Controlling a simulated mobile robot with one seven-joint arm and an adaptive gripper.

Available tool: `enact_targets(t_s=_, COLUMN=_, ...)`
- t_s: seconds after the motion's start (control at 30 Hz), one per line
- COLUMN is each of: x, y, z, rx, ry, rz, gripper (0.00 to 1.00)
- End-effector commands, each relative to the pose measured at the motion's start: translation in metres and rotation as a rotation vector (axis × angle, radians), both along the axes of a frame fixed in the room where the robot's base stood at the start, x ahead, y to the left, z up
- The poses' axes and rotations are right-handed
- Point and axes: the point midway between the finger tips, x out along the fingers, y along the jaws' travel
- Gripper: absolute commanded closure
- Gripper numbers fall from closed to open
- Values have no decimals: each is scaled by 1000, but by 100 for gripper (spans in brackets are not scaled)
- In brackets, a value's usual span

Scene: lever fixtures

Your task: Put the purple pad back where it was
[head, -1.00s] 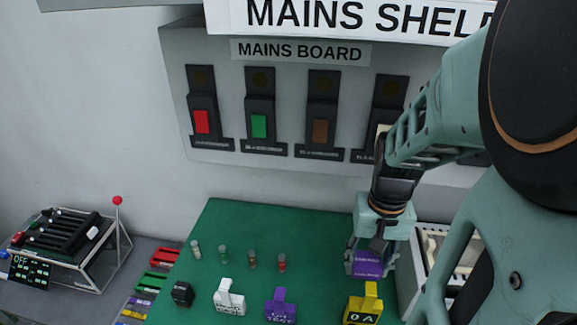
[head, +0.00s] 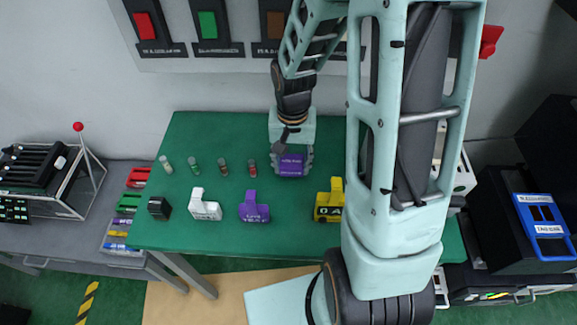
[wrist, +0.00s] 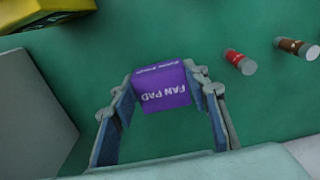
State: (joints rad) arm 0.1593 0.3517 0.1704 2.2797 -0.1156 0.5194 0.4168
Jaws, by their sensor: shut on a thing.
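The purple pad (wrist: 164,85), lettered "FAN PAD", is between the fingers of my gripper (wrist: 168,98) in the wrist view. My gripper is shut on it, with a blue-lined finger on each side. In the head view the purple pad (head: 291,166) hangs beneath my gripper (head: 291,155), over the green tabletop (head: 215,130). It is right of the red-banded cylinder and behind the yellow block. I cannot tell whether its underside touches the table.
Several small cylinders, including a red one (head: 252,168), stand left of my gripper. A black block (head: 159,208), a white block (head: 204,208), a purple block (head: 254,208) and a yellow block (head: 329,203) line the front. The mains board (head: 240,65) is behind. My arm hides the table's right part.

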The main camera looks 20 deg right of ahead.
Motion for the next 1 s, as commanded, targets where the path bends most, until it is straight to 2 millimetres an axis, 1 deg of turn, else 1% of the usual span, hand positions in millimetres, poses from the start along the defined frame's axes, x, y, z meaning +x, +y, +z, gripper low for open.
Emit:
enact_targets(t_s=0.1, x=4, y=6, z=-9, rx=0, ry=1, rz=4, gripper=77)
enact_targets(t_s=0.2, x=3, y=5, z=-24, rx=1, ry=3, rz=1, gripper=77)
enact_targets(t_s=0.3, x=3, y=5, z=-33, rx=1, ry=1, rz=2, gripper=77)
enact_targets(t_s=0.7, x=4, y=5, z=-40, rx=1, ry=-1, rz=1, gripper=77)
enact_targets(t_s=0.73, x=4, y=5, z=-40, rx=1, ry=-1, rz=1, gripper=56)
enact_targets(t_s=0.87, x=4, y=5, z=-39, rx=1, ry=-1, rz=1, gripper=42)
enact_targets(t_s=0.9, x=4, y=5, z=-39, rx=1, ry=-1, rz=1, gripper=40)
enact_targets(t_s=1.0, x=4, y=5, z=-38, rx=1, ry=-1, rz=1, gripper=40)
